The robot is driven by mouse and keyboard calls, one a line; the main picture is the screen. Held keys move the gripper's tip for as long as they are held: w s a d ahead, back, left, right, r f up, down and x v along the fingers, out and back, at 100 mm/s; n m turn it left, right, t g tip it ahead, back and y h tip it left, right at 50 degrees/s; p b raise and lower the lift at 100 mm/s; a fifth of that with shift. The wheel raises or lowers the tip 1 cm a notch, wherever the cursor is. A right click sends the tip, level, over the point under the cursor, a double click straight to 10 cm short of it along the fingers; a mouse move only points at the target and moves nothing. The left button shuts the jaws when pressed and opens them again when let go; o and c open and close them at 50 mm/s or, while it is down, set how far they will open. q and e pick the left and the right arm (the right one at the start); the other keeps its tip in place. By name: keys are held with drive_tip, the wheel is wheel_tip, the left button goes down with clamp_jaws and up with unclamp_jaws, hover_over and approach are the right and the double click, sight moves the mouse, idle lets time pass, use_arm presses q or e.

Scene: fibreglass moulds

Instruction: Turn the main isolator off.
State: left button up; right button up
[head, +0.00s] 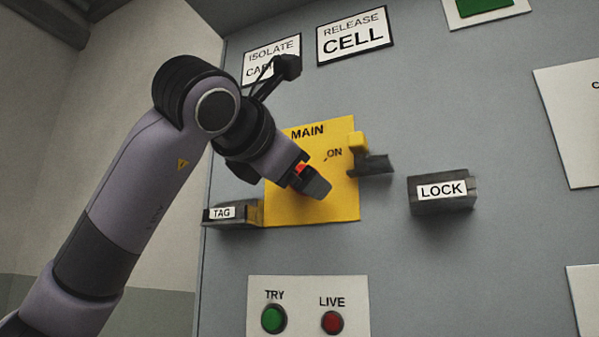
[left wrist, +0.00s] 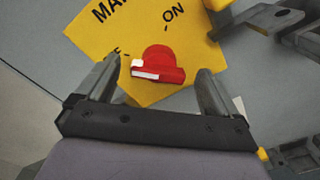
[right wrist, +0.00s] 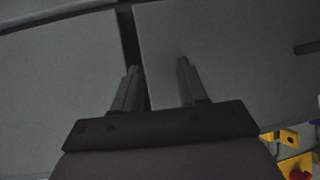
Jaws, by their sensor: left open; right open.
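The main isolator is a yellow plate (head: 342,195) marked MAIN and ON on the grey cabinet. Its red rotary handle (left wrist: 165,62) shows whole in the left wrist view, with a white mark on its left part. That mark lies nearer a partly hidden label ending in F than ON. In the head view only a sliver of red shows behind my left gripper (head: 310,180). My left gripper (left wrist: 158,78) is open, one finger on each side of the handle with gaps visible. My right gripper (right wrist: 158,72) is open and empty before grey panels, outside the head view.
A yellow block (head: 358,143) and dark bracket (head: 374,165) project at the plate's right edge. The TAG holder (head: 240,214) and LOCK holder (head: 442,205) stick out from the cabinet. Below are the green TRY button (head: 273,319) and red LIVE button (head: 332,322).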

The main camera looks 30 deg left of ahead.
use_arm(q)
drive_tip(key=s, duration=0.5)
drive_tip(key=shift+d, duration=0.15)
idle(0.3)
